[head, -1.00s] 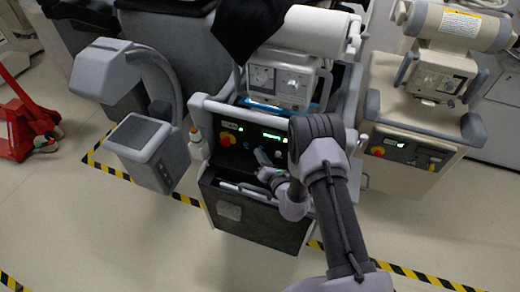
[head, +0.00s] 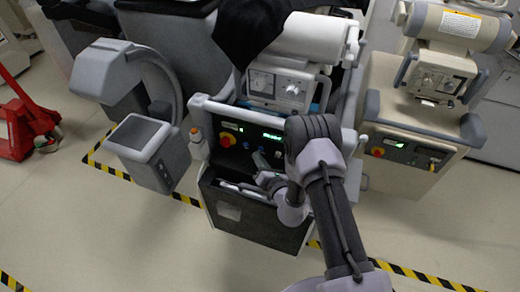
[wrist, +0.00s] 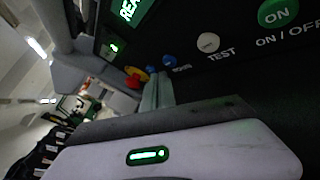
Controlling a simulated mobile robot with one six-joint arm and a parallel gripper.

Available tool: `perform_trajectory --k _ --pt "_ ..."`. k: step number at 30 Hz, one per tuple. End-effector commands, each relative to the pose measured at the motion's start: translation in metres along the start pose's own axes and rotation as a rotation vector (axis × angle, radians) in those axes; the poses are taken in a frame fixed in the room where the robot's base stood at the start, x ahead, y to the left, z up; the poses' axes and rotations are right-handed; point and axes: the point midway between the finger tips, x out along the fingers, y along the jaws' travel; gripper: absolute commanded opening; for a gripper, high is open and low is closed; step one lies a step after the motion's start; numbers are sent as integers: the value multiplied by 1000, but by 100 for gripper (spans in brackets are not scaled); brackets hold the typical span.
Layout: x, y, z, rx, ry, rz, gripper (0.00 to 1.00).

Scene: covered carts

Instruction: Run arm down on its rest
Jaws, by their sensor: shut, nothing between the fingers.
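The middle cart's white cylindrical arm (head: 312,34) carries a grey dial box (head: 276,86) and is partly under a black cloth. Only a sliver of blue support (head: 314,107) shows below it; I cannot tell whether they touch. The cart's dark control panel (head: 222,128) has a lit green display, which also shows in the wrist view (wrist: 131,9) reading "REA", cut off. My gripper (head: 262,160) is shut and empty at the panel. In the wrist view its tip (wrist: 157,82) is close below a blue button (wrist: 169,61), beside the white TEST button (wrist: 208,42); contact is unclear.
A similar beige cart (head: 425,130) stands close on the right, a grey C-shaped unit (head: 145,140) on the left. Striped tape marks the floor; the front floor is clear.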

Motion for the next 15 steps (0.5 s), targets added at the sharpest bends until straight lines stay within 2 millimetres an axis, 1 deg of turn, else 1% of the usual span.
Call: perform_trajectory --k 6,15 --pt "-1 1 -1 0 1 0 0" --pt "-21 16 -15 1 1 1 0"
